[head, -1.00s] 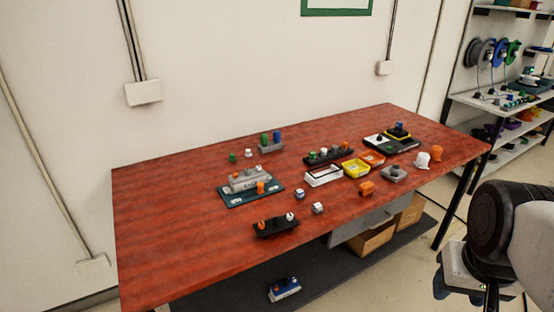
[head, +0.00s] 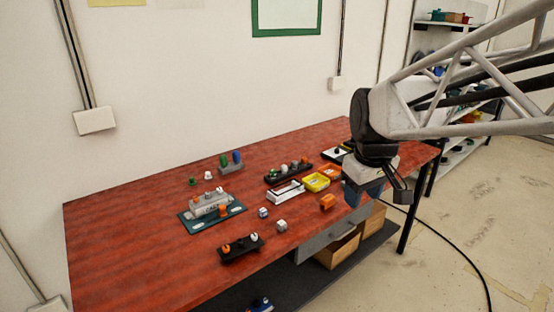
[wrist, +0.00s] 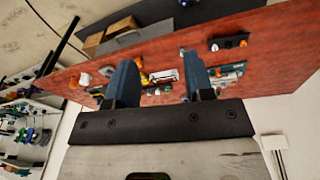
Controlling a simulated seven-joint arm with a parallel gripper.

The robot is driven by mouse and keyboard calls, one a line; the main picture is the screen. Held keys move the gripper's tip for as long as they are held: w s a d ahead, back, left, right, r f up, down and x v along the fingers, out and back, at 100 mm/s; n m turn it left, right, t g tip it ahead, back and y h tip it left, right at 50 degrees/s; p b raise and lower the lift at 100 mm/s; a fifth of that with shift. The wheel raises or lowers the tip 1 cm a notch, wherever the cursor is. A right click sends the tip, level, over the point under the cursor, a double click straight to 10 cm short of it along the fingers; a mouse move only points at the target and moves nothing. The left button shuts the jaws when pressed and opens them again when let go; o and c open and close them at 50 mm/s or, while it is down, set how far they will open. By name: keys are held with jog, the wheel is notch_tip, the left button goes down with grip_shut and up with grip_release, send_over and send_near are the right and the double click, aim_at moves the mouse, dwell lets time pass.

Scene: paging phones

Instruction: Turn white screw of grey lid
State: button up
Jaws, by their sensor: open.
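A grey lid-like block (head: 210,204) sits on a teal plate (head: 198,227) left of the table's middle, with small orange pieces on and beside it. I cannot make out a white screw on it for certain. The teal plate also shows in the wrist view (wrist: 232,68), beyond the right finger and partly hidden by it. My gripper (head: 383,198) is open and empty, in front of the table's right part and well to the right of the grey block. In the wrist view my gripper (wrist: 160,62) has its two blue fingers wide apart.
A black strip (head: 240,248) with orange and white knobs lies near the front edge. Two small grey-white cubes, an orange piece (head: 327,202), a yellow tray (head: 316,182) and a white tray (head: 287,192) stand right of the teal plate. The table's left end is clear.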

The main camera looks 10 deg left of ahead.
jog(key=w+a+n, duration=0.5)
jog(key=w+a, duration=0.4)
jog(key=w, duration=0.4)
jog(key=n+g, duration=0.2)
jog(key=n, duration=1)
send_over(219, 188)
notch_tip(219, 188, down, 18)
jog(key=shift+f, duration=0.1)
jog(key=shift+f, duration=0.1)
jog(key=shift+f, duration=3.75)
jog(key=shift+c, duration=0.3)
grip_shut()
